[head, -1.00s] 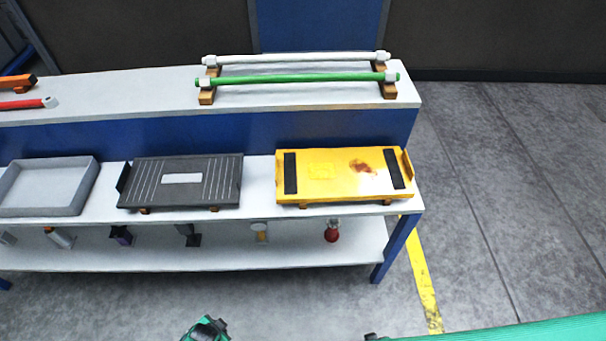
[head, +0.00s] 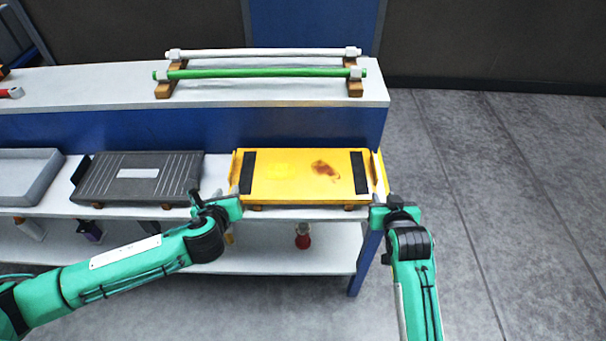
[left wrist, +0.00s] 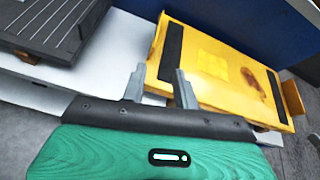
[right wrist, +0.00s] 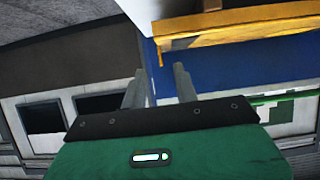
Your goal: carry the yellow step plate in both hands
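The yellow step plate (head: 290,180) rests on small wooden blocks on the white bench shelf. It has two black strips, a brown stain and an upright flange at each end. In the head view, my left gripper (head: 218,198) is at its left end. The left wrist view shows the fingers (left wrist: 160,80) apart and empty, close to the plate's (left wrist: 215,65) near end. My right gripper (head: 391,204) is just off its right front corner. The right wrist view shows those fingers (right wrist: 158,78) apart and empty, with the plate (right wrist: 240,32) beyond them. I see no contact.
A dark grey ribbed plate (head: 140,178) lies left of the yellow one, with a grey tray (head: 25,175) further left. Green (head: 260,73) and white (head: 260,53) bars lie on the upper shelf. A red item (head: 302,236) stands below. Floor right of the bench is clear.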

